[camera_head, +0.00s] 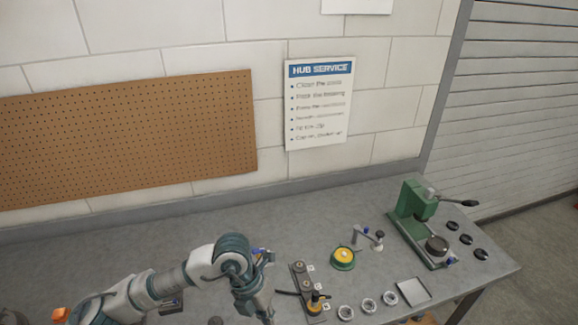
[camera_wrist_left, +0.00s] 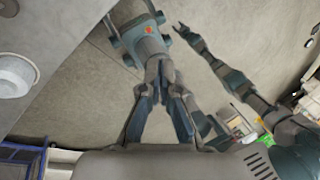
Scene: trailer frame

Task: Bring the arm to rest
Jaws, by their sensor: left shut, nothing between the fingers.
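My left arm (camera_head: 160,285) comes in from the lower left over the grey bench and bends downward at the wrist. The left gripper (camera_head: 266,314) points down near the bench's front edge, partly cut off by the bottom of the head view. In the left wrist view the left gripper's fingers (camera_wrist_left: 161,72) come together and are shut with nothing between them. Another jointed grey arm of mine (camera_wrist_left: 232,80) reaches across the right of that view, over the floor.
On the bench (camera_head: 330,215), right of the left gripper, stand a dark fixture (camera_head: 300,268), several metal rings (camera_head: 368,305), a green-yellow round part (camera_head: 343,258), a square tray (camera_head: 413,291) and a green press (camera_head: 412,207). The bench's back left is clear below the pegboard (camera_head: 130,135).

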